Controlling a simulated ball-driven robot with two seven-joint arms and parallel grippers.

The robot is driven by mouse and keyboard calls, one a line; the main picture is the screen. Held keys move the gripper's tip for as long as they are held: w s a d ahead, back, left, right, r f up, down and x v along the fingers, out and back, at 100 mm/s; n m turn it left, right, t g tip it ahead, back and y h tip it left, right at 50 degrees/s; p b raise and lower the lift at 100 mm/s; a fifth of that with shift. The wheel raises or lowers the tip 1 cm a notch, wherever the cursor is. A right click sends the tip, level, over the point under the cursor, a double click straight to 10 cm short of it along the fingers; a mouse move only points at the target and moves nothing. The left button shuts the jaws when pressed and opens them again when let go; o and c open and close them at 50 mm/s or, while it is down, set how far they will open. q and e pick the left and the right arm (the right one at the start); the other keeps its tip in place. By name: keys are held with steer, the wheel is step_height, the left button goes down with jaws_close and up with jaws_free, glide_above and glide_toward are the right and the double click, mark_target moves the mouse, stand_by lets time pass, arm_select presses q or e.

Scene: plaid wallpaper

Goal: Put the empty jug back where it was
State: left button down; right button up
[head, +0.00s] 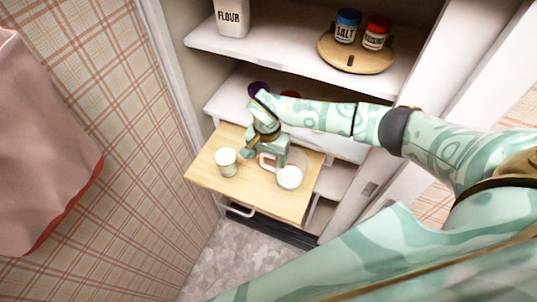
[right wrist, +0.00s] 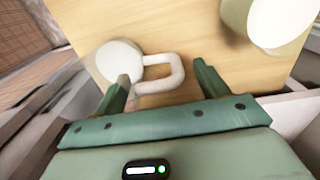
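The jug (head: 290,177) stands upright on a light wooden pull-out board (head: 240,192). It looks pale, with see-through walls and a white lower part, and its loop handle points left. My right gripper (head: 266,155) is over the handle. In the right wrist view the jug (right wrist: 119,60) is at upper left, and its white handle lies between the two spread fingers of my gripper (right wrist: 162,74). The left finger there overlaps the jug's edge. The fingers are apart, and I cannot tell whether either touches the handle. My left gripper is not in view.
A pale cup (head: 226,161) stands left of the jug on the board. Shelves above hold a flour canister (head: 232,17) and a round wooden tray (head: 340,57) with a blue-lidded salt jar (head: 346,28) and a red-lidded jar (head: 375,34). A pink cloth (head: 45,150) hangs at left.

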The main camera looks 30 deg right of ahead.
steer(key=shift+r, duration=0.1)
step_height(320, 180, up, 12)
steer(key=p, duration=1)
steer(key=shift+w+a, duration=0.1)
steer(key=shift+a, duration=0.1)
